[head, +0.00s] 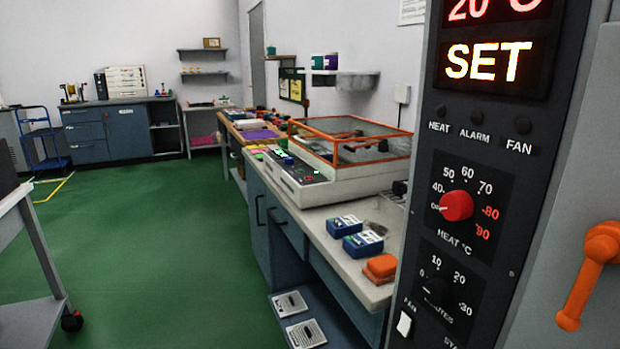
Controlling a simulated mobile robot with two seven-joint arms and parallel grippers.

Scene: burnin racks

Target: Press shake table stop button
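The shake table appears to be the pale machine (345,184) with an orange-framed clear cover (350,137), standing on the bench along the right wall. Its sloped control panel (290,170) faces the aisle and carries small green, dark and reddish controls. These are too small to tell which one is the stop button. Neither of my grippers is in view.
An oven-like control panel (476,215) with a red heat knob (456,206) and an orange handle (592,270) fills the near right. Blue boxes (362,243) lie on the bench (330,212). The green floor (150,250) is clear; a grey cart (32,262) stands left.

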